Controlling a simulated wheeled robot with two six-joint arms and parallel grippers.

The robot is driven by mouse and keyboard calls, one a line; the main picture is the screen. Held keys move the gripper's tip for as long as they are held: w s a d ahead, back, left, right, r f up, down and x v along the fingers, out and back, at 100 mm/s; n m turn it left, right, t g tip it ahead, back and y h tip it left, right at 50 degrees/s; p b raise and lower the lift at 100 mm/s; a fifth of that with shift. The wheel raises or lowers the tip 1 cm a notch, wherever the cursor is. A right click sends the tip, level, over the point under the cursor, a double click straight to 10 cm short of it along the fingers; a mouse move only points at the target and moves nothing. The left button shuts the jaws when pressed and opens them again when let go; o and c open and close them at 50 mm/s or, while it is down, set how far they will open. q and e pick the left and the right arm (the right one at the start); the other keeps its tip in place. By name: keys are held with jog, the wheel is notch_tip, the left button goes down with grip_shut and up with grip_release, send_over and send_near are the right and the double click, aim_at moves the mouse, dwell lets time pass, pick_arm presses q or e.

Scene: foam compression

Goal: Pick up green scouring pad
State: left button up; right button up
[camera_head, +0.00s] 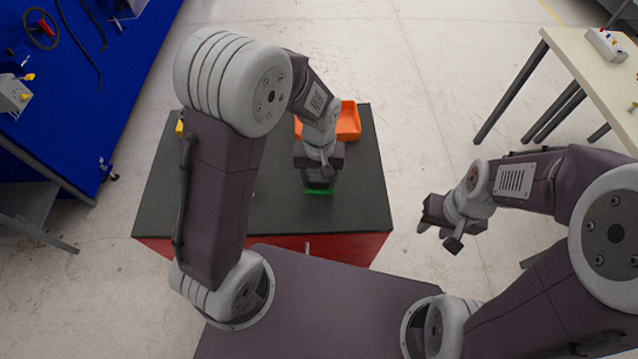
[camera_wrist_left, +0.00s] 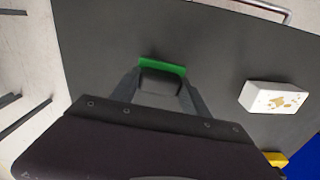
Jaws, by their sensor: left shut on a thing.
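The green scouring pad (camera_head: 319,191) shows as a thin green strip below my left gripper (camera_head: 318,183), over the dark tabletop. In the left wrist view, the pad (camera_wrist_left: 163,66) lies across the fingertips of my left gripper (camera_wrist_left: 162,78), which is shut on it. The gripper hides part of the pad, and I cannot tell whether it touches the tabletop. My right gripper (camera_head: 441,232) is open and empty, out over the floor to the right of the table.
An orange tray (camera_head: 348,122) stands at the table's back edge, partly behind my left arm. The dark tabletop (camera_head: 362,200) is clear at right. The left wrist view shows a white block with tan spots (camera_wrist_left: 276,98) and a yellow thing (camera_wrist_left: 276,158) on the tabletop.

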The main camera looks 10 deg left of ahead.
pick_arm(q)
jog(key=s+d+r, duration=0.3)
jog(key=s+r, duration=0.5)
jog(key=s, duration=0.3)
jog(key=shift+s+d+b, duration=0.15)
jog(key=shift+b, duration=0.15)
jog(key=o, duration=0.8)
jog(key=c, duration=0.6)
jog(key=shift+m, duration=0.4)
